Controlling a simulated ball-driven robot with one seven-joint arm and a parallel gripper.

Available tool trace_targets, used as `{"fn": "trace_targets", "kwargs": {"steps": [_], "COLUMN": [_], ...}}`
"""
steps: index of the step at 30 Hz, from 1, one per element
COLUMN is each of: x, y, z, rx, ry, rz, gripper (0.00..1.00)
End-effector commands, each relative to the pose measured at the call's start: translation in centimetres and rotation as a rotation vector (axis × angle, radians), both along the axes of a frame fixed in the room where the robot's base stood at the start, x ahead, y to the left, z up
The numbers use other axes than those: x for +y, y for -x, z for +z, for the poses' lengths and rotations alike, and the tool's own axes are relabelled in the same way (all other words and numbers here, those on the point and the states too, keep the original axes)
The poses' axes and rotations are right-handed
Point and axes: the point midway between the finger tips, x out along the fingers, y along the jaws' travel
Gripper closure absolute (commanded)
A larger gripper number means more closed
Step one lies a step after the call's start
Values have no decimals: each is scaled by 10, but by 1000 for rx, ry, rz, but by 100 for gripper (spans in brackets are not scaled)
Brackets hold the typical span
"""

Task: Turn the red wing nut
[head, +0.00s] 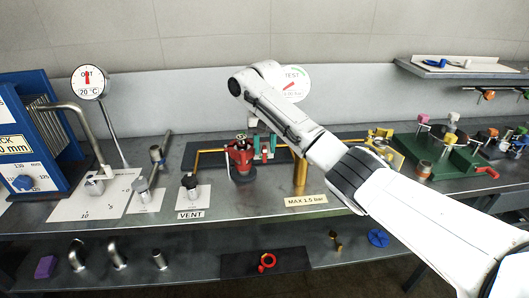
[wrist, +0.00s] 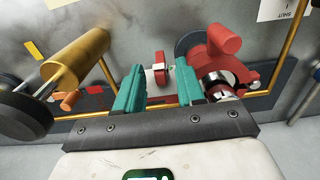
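A small red winged piece (wrist: 160,70), which looks like the red wing nut, shows in the wrist view between the tips of my teal fingers. My gripper (wrist: 158,78) is open, with a finger on each side of it and gaps visible. I cannot tell whether the fingertips reach down around it. A larger red clamp-like fitting (wrist: 228,62) with a metal collar is just right of the right finger. In the head view, my gripper (head: 264,147) is right beside the red fitting (head: 240,157); I cannot make out the wing nut there.
A brass cylinder (wrist: 76,57) and brass pipes stand close around my gripper. A black-knobbed VENT valve (head: 190,187) is to the left on the bench. A green fixture (head: 449,155) stands at the right. The bench front is mostly clear.

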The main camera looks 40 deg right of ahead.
Motion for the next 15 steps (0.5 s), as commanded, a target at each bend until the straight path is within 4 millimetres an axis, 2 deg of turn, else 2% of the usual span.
{"fn": "trace_targets", "kwargs": {"steps": [6,15], "x": [0,0], "y": [0,0], "z": [-19,-21], "rx": [0,-1], "ry": [-1,-1], "rz": [-1,0], "gripper": [62,62]}}
